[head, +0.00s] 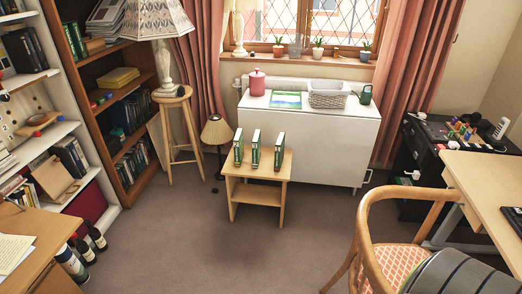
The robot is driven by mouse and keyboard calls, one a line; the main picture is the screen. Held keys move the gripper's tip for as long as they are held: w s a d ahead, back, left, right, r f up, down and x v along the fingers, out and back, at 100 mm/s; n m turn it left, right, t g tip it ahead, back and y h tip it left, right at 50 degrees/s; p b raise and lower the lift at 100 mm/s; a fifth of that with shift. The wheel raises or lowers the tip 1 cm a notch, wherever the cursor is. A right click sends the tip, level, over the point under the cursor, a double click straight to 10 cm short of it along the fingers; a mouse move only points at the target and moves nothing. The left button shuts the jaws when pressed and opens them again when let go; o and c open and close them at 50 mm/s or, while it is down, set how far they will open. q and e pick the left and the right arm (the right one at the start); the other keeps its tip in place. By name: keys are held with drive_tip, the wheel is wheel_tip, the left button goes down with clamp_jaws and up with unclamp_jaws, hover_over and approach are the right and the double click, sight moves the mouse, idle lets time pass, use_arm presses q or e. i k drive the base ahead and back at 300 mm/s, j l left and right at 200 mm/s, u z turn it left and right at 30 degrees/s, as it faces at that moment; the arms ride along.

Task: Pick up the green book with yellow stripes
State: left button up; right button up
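Three green books stand upright on a small light-wood side table (257,191) in the middle of the room. They are the left book (238,149), the middle book (255,150) and the right book (279,152). They stand apart from one another, with pale markings or edges. They are too small for me to tell which has yellow stripes. A flat green and blue item (286,99) lies on the white cabinet (310,138) behind them. Neither of my grippers is in view.
The carpet (225,245) before the side table is clear. A wooden chair (375,240) and desk (490,190) stand at right. Bottles (85,245) stand lower left.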

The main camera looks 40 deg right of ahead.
sight(238, 139)
drive_tip(key=i, duration=1.8)
